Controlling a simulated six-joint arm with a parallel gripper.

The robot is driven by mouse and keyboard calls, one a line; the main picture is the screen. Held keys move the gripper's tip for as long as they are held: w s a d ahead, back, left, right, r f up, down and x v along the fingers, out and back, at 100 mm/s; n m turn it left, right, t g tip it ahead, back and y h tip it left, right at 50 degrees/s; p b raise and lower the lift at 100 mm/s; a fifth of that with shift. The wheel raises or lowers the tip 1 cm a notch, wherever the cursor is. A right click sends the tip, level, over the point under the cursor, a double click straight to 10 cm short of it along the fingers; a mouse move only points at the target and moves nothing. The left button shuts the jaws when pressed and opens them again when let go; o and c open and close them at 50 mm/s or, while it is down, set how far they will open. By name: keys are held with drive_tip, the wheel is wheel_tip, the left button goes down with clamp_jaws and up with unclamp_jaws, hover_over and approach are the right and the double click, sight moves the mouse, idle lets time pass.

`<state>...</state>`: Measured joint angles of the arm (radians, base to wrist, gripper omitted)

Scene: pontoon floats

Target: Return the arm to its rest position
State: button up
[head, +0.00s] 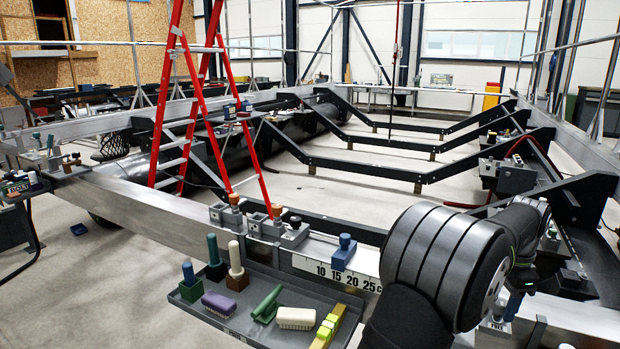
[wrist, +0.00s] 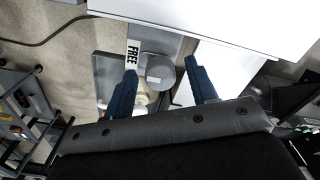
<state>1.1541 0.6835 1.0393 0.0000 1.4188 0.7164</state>
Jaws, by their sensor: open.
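My gripper shows in the wrist view (wrist: 160,78) with its two dark blue fingers apart. A round grey knob or cap (wrist: 160,72) appears between the fingers, with a visible gap to each; I cannot tell its depth below them. Beside it is a white label reading FREE (wrist: 134,54). In the head view my thick dark arm fills the lower right, and a small dark blue part of my gripper (head: 514,303) shows behind it, above the metal beam near the FREE label (head: 498,325). Most of the gripper is hidden there by my arm.
A grey tray (head: 207,318) holds several handled tools and brushes, left of my arm. A metal beam (head: 130,197) with clamps and a scale (head: 337,273) runs behind it. A red ladder (head: 196,100) stands farther back. Open floor (head: 90,300) lies at the lower left.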

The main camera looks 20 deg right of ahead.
drive_tip(key=shift+m, duration=0.8)
drive_tip(key=o, duration=1.1)
drive_tip(key=shift+c, duration=0.2)
drive_tip(key=a+r+m, duration=0.2)
drive_tip(key=a+r, duration=0.6)
drive_tip(key=r, duration=0.2)
drive_tip(key=a+r+m, duration=0.2)
drive_tip(key=a+r, duration=0.5)
drive_tip(key=r, duration=0.4)
wheel_tip(320, 180, down, 10)
drive_tip(key=shift+s+f, duration=0.1)
drive_tip(key=shift+s, duration=0.05)
wheel_tip(320, 180, up, 10)
